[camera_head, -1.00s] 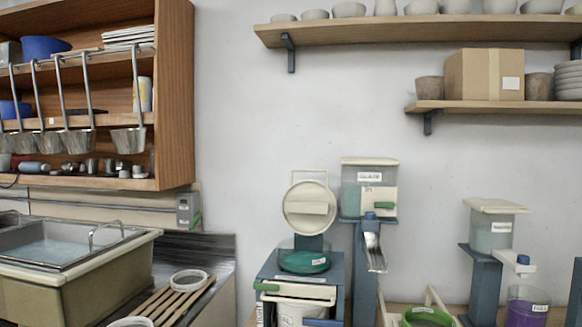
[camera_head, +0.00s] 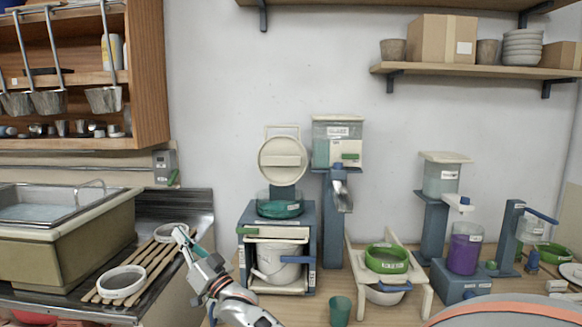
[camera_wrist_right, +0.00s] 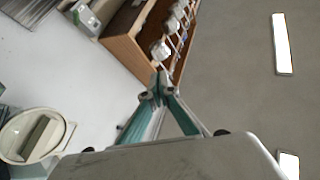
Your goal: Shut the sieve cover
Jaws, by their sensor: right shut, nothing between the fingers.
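The sieve cover (camera_head: 283,161) is a round cream lid with a bar handle. It stands upright, open, above the teal sieve bowl (camera_head: 280,208) on the blue-grey stand. It also shows at the lower left of the right wrist view (camera_wrist_right: 18,150). My right gripper (camera_head: 181,234) is shut and empty, pointing up and left, left of the stand and apart from the cover. In the head view its tips overlap the far white ring on the slatted rack. My left gripper is not in view.
A white bucket (camera_head: 278,265) sits inside the stand below the bowl. A glaze dispenser (camera_head: 338,150) stands close to the cover's right. A green sieve (camera_head: 386,259) rests over a frame further right. The slatted rack (camera_head: 151,262) and sink (camera_head: 70,250) are left.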

